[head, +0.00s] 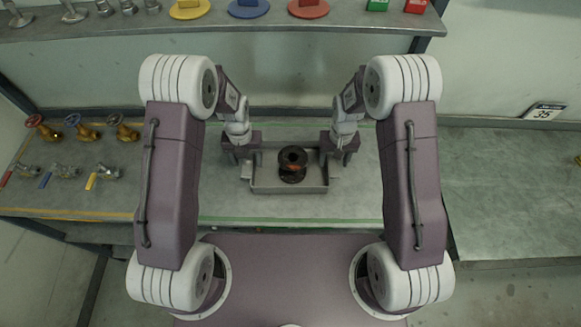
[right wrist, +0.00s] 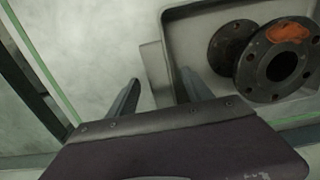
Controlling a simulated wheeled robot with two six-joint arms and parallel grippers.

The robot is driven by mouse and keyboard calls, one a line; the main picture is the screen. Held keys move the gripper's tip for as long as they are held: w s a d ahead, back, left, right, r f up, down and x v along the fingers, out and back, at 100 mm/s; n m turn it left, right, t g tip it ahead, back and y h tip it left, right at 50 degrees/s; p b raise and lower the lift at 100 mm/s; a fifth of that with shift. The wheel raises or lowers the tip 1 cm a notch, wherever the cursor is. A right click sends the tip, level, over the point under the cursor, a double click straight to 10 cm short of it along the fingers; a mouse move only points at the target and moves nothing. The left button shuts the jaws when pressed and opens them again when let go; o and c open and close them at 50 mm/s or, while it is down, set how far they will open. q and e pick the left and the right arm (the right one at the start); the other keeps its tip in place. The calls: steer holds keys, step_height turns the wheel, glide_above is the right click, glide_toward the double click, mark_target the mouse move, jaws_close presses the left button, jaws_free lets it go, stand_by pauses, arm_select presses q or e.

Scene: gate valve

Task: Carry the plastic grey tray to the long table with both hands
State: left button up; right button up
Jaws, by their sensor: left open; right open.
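The grey plastic tray (head: 290,188) sits on the workbench between my two grippers. A black flanged spool (head: 292,163) with an orange patch stands in it. My left gripper (head: 243,158) is open at the tray's left end; whether its fingers straddle the handle there is too small to tell. My right gripper (head: 337,162) is open at the tray's right end. In the right wrist view, the fingers of this gripper (right wrist: 160,94) are apart, with the tray's small end handle (right wrist: 155,72) showing between them. The spool (right wrist: 276,62) also shows there inside the tray.
Several valves with red, blue and yellow handles (head: 72,125) lie on the bench at left. A shelf (head: 215,38) with coloured discs and fittings runs above the back.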

arm_select(q)
steer(key=shift+w+f, duration=0.1)
steer(key=shift+f, duration=0.85)
arm_select(e)
steer(key=shift+w+a+f, duration=0.1)
steer(key=shift+f, duration=0.75)
arm_select(q)
steer(key=shift+r, duration=0.1)
jaws_close()
arm_select(e)
jaws_close()
steer(key=shift+r, duration=0.1)
